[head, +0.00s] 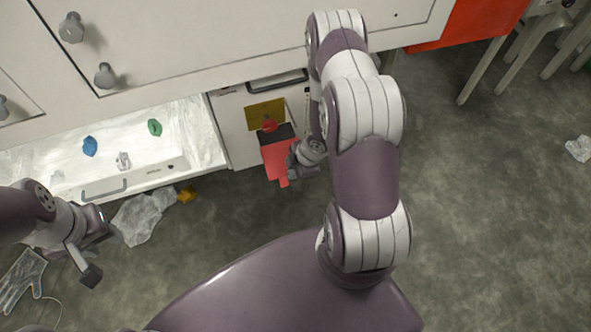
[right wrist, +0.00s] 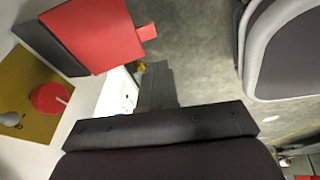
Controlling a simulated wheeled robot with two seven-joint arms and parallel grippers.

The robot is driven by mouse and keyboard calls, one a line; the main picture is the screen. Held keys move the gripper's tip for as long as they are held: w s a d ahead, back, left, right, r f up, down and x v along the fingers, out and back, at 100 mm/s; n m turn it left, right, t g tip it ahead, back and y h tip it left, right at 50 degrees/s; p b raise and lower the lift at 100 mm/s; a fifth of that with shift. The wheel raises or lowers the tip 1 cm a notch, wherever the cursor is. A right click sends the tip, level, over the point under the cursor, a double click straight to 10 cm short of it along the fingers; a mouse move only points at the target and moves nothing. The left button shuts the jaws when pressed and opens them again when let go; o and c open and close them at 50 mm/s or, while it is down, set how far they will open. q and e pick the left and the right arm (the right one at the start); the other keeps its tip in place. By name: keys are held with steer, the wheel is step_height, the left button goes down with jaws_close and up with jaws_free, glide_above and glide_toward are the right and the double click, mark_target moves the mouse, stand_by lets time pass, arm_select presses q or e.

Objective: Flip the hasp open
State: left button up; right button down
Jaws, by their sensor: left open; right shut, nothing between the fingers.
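The hasp shows as a red plate (head: 279,158) with a small tab at its free end and a dark strip (head: 277,134) at the other. It is by the white cabinet front, beside a yellow plate (head: 265,108) with a round red knob (head: 269,125). The right wrist view also shows the red plate (right wrist: 95,35), the dark strip (right wrist: 45,46) and the red knob (right wrist: 49,97). My right gripper (head: 296,167) is shut and empty, just right of the red plate; contact is unclear. My left gripper (head: 88,258) is open and empty, far left above the floor.
An open white drawer (head: 185,140) with blue and green scraps stands left of the hasp. A dark handle (head: 277,80) is above it. Crumpled plastic (head: 143,217), a yellow scrap (head: 187,194) and a clear glove (head: 20,280) lie on the floor. Floor at right is mostly clear.

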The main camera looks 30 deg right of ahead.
mark_target(286, 184)
steer(key=shift+w+d+b+x, duration=0.15)
steer(key=shift+b+x, duration=0.5)
steer(key=shift+x, duration=0.95)
steer(key=shift+w+d+b+x, duration=0.1)
steer(key=shift+d+b+x, duration=0.4)
steer(key=shift+x, duration=1.1)
steer(key=shift+w+b+x, duration=0.1)
steer(key=shift+b+x, duration=0.7)
steer(key=shift+x, duration=0.75)
steer(key=f, duration=0.1)
steer(key=f+b, duration=0.1)
steer(key=f, duration=0.1)
steer(key=shift+w+d+f, duration=0.1)
steer(key=shift+w+f, duration=0.05)
steer(key=shift+w, duration=0.15)
